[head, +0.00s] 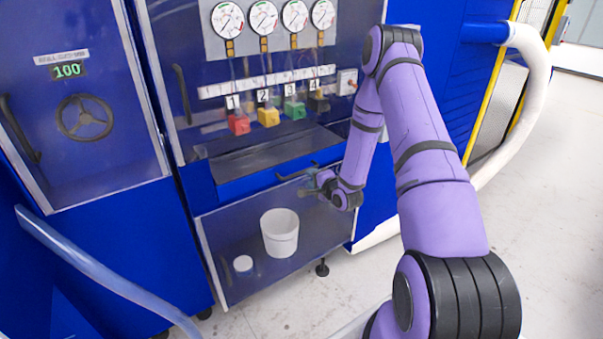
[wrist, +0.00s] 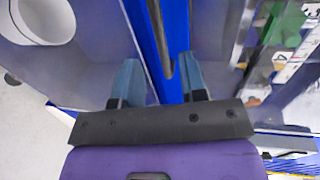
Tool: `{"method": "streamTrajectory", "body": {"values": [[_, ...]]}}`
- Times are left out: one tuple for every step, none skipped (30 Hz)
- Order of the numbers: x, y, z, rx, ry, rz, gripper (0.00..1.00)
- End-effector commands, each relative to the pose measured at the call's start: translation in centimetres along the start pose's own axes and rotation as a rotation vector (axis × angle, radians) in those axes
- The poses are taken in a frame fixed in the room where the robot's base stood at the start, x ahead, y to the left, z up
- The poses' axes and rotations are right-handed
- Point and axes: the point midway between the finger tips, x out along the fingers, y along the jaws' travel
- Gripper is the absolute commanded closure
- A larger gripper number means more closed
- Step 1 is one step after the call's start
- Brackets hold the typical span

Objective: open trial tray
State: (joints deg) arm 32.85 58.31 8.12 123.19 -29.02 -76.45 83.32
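The trial tray (head: 250,180) is a blue-fronted drawer below the numbered blocks, and it looks closed. Its dark bar handle (head: 295,174) sticks out at the right part of the front. My gripper (head: 310,181) is at the right end of this handle. In the wrist view, my gripper (wrist: 160,66) is open, with its two blue-grey fingers apart. The dark handle (wrist: 157,35) reaches down into the gap between them, nearer the right finger. I cannot tell whether either finger touches it.
A white bucket (head: 280,233) and a small white cup (head: 243,264) show at the lower panel. Colored blocks, such as the red one (head: 239,124), stand above the tray under gauges (head: 264,18). A pale curved rail (head: 105,278) is at the lower left. Open floor (head: 550,200) lies right.

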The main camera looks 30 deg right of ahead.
Motion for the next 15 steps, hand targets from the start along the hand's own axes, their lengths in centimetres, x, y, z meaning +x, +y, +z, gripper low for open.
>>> {"method": "streamTrajectory", "body": {"values": [[1.0,0.0,0.0,-0.003,-0.002,-0.002,0.61],[1.6,0.0,0.1,-0.003,-0.002,-0.002,0.61],[2.3,0.0,0.1,-0.003,-0.001,-0.001,0.61],[2.8,0.0,0.1,-0.002,-0.001,-0.001,0.61],[3.3,0.0,0.0,-0.002,-0.001,-0.001,0.61],[4.0,0.0,0.1,-0.002,-0.002,0.000,0.61],[4.4,0.0,0.1,-0.003,-0.002,-0.001,0.61],[4.8,0.0,0.1,-0.003,-0.002,-0.001,0.61],[5.3,0.0,0.0,-0.003,-0.001,-0.001,0.61],[5.7,0.0,0.0,-0.002,0.000,-0.001,0.61],[6.0,0.0,0.0,-0.002,0.000,0.000,0.61],[6.3,0.0,0.1,-0.001,0.000,0.001,0.61],[6.6,0.0,0.1,-0.001,0.000,0.001,0.61],[6.8,0.0,0.0,-0.001,0.000,0.000,0.61],[7.0,0.0,0.0,-0.001,0.000,0.000,0.61]]}}
